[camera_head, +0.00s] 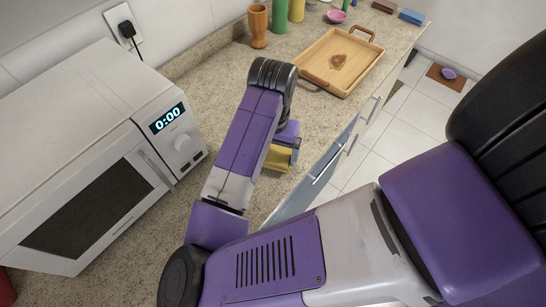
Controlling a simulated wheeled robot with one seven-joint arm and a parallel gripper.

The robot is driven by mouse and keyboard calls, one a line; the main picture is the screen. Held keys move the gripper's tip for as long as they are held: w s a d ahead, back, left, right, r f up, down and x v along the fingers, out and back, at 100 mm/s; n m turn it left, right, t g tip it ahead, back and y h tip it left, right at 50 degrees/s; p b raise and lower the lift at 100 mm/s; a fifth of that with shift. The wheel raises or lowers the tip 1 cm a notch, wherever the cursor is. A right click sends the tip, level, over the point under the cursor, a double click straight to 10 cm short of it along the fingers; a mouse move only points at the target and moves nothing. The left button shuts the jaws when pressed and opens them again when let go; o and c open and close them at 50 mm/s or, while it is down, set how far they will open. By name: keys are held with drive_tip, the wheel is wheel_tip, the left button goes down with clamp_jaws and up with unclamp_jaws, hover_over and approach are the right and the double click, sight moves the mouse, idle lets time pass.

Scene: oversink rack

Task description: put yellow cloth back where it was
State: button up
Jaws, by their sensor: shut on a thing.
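The yellow cloth (278,158) shows below the end of my arm, near the front edge of the counter. My gripper (284,146) is shut on the cloth. My wrist hides most of the gripper and part of the cloth. I cannot tell whether the cloth touches the counter.
A white microwave (85,150) stands on the speckled counter (225,75) at left. A wooden tray (310,62) lies beyond my gripper. A wooden cup (258,27), green bottles (279,15), a pink bowl (337,16) and a blue block (411,17) stand further back.

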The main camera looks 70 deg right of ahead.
sight(273, 159)
drive_tip(key=shift+f, duration=1.5)
drive_tip(key=o, duration=1.3)
drive_tip(key=shift+f, duration=0.1)
drive_tip(key=shift+o, duration=0.2)
